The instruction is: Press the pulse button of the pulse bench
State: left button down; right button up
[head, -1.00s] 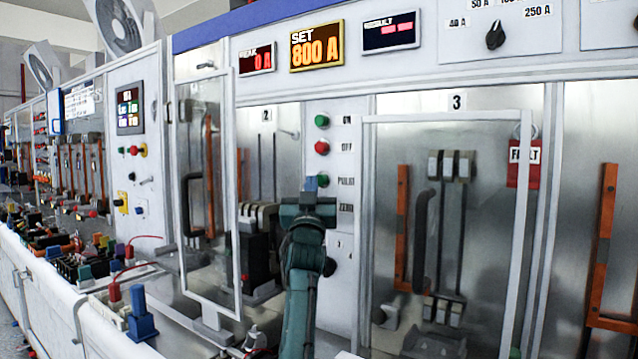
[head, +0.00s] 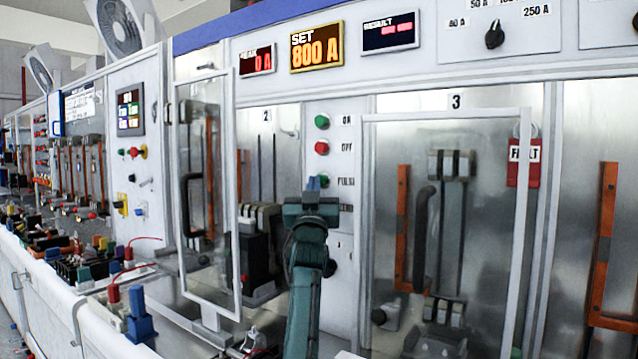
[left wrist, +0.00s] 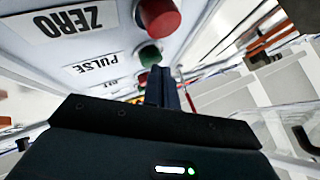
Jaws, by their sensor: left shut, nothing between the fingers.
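The pulse bench's control panel (head: 347,112) carries a green ON button (head: 322,122), a red OFF button (head: 322,148) and PULSE and ZERO labels below. My left gripper (head: 313,183) is shut and empty, its fingertips in front of the panel at the PULSE row, covering part of it. In the left wrist view the PULSE label (left wrist: 93,65) appears upside down, with a green button (left wrist: 150,53) to its right and a red button (left wrist: 158,18) above that. The shut fingers (left wrist: 157,75) end near the green button. I cannot tell whether they touch it. My right gripper is out of view.
An open clear door (head: 236,205) stands left of the panel, and bay 3's framed door (head: 368,215) stands close to its right. The SET display (head: 316,46) above reads 800 A. Connectors (head: 138,315) sit at front left.

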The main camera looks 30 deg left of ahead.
pick_arm(q)
jog(key=shift+w, duration=0.2)
dwell(0.3)
jog(key=shift+s+p, duration=0.4)
jog(key=shift+s, duration=0.5)
jog(key=s+p, duration=0.2)
jog(key=s, duration=0.3)
jog(key=shift+a+p, duration=0.15)
jog(key=shift+p, duration=0.25)
